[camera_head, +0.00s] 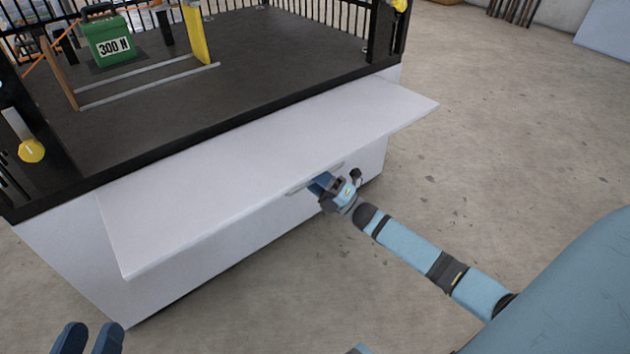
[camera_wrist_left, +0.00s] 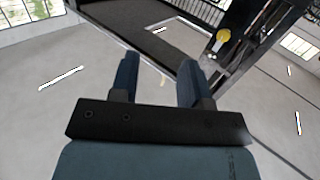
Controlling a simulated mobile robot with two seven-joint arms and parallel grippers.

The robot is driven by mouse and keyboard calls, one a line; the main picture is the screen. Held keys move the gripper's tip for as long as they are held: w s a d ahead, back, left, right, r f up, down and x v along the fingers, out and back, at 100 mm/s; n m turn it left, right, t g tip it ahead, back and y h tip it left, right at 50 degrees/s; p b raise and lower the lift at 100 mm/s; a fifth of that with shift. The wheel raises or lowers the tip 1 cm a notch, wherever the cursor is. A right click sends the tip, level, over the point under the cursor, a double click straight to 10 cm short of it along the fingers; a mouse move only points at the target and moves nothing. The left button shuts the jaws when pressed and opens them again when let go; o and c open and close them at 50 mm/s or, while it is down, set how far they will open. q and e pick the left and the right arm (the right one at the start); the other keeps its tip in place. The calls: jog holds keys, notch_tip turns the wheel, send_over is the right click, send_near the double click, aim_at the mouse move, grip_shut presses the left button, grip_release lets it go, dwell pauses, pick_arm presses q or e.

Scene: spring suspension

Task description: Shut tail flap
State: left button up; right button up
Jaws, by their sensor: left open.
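The tail flap (camera_head: 250,165) is a long white panel standing out from the front of the platform, just under its black edge. A thin grey handle (camera_head: 297,190) shows at its outer edge. My right gripper (camera_head: 318,184) is at this edge by the handle; its fingers are partly hidden and I cannot tell whether they grip it. My left gripper (camera_head: 91,327) is at the bottom left of the head view, open and empty, apart from the flap. In the left wrist view its two blue fingers (camera_wrist_left: 157,65) are spread with nothing between them.
The dark platform (camera_head: 270,60) has black railings and carries a green block marked 300 N (camera_head: 110,42). A yellow knob (camera_head: 31,151) is on the left corner post, and it also shows in the left wrist view (camera_wrist_left: 222,35). The concrete floor (camera_head: 510,110) at right is clear.

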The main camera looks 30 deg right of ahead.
jog(key=shift+w+r, duration=0.1)
grip_shut()
jog(key=shift+r, duration=0.1)
